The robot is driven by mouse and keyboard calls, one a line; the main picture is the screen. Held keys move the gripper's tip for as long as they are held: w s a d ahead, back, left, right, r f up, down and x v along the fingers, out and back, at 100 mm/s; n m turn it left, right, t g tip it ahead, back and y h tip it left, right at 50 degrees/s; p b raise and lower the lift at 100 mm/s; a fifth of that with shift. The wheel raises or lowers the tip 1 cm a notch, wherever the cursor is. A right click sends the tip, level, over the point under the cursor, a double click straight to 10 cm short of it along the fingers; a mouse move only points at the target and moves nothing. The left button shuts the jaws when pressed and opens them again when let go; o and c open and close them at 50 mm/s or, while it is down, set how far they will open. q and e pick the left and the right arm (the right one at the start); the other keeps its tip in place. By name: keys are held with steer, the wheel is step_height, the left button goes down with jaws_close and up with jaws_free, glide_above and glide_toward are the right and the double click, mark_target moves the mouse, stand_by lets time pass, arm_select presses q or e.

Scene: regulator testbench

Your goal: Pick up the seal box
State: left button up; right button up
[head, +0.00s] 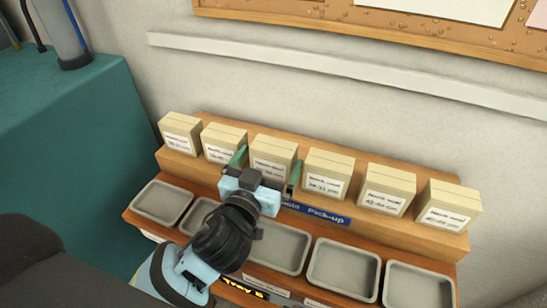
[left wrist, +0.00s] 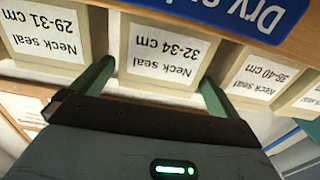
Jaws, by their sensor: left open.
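Several cream seal boxes with white labels stand in a row on a wooden shelf. My left gripper (head: 270,156) is open, with its green fingers on either side of the third box from the left (head: 273,150). In the left wrist view this box (left wrist: 163,50) appears upside down, labelled "Neck seal 32-34 cm", between the fingertips (left wrist: 156,72). Whether the fingers touch it I cannot tell. The gripper body hides its lower front in the head view. My right gripper is not in view.
A blue sign (head: 325,214) is on the shelf front. Grey trays (head: 343,268) sit below. A wall with a white rail (head: 340,68) is behind.

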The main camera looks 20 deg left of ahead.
mark_target(278, 140)
arm_select(q)
steer(key=shift+w+d, duration=0.15)
steer(key=shift+w, duration=2.4)
steer(key=shift+c, duration=0.4)
steer(key=c, duration=0.8)
steer(key=shift+r+p, duration=0.1)
steer(key=shift+p, duration=0.2)
steer(key=shift+r, duration=0.55)
steer(key=shift+c, duration=0.2)
step_height(278, 140, up, 2)
steer(key=shift+r, duration=0.15)
steer(key=s+a+r+p, duration=0.1)
steer(key=s, duration=1.5)
steer(key=shift+r+p, duration=0.2)
steer(key=shift+p, duration=0.15)
